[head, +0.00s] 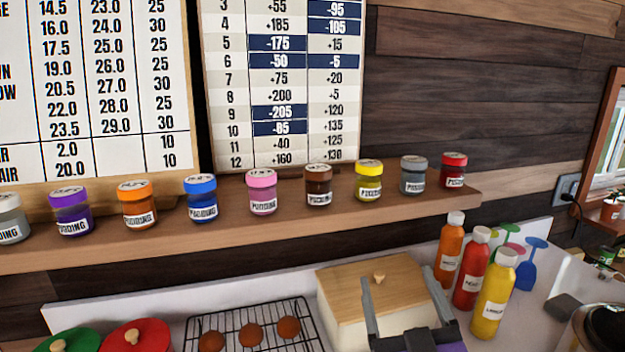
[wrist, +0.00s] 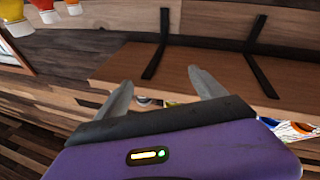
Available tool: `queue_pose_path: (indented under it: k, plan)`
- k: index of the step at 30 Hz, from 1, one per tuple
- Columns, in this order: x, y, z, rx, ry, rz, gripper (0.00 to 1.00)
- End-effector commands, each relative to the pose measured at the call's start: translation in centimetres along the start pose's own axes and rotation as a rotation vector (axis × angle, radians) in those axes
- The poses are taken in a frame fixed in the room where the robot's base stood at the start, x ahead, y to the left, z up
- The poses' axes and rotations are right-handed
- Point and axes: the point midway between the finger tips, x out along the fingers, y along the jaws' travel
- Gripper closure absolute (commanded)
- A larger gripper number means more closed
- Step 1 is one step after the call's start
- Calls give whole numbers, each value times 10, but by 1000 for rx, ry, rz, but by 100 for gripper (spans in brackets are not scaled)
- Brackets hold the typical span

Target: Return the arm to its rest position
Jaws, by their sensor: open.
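My gripper (head: 402,305) shows at the bottom of the head view, its two grey fingers pointing up and spread apart. It stands in front of the wooden-lidded box (head: 345,325), with nothing visible between the fingers. In the wrist view my gripper (wrist: 160,92) has both fingers apart and empty, with the purple wrist body below them. Beyond the fingers is a wooden shelf (wrist: 215,75) with black brackets. Most of my arm is out of view.
A wall shelf (head: 240,232) holds a row of several labelled pudding jars. Orange (head: 449,255), red (head: 470,275) and yellow (head: 492,300) bottles stand right of my gripper. A wire rack (head: 220,325) with round brown items and red (head: 135,338) and green (head: 65,341) lids lie left.

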Motion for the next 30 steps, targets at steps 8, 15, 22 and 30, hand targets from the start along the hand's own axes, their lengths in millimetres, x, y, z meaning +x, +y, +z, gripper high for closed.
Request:
queue_pose_path:
  k: [8, 15, 22, 30]
  plan:
    - [-102, 0, 32, -56, 37, -147, 20]
    - [-195, 6, 51, -11, -12, -213, 20]
    - [-283, 15, 61, 81, -130, -203, 20]
    - [-379, 23, 77, 193, -373, -114, 20]
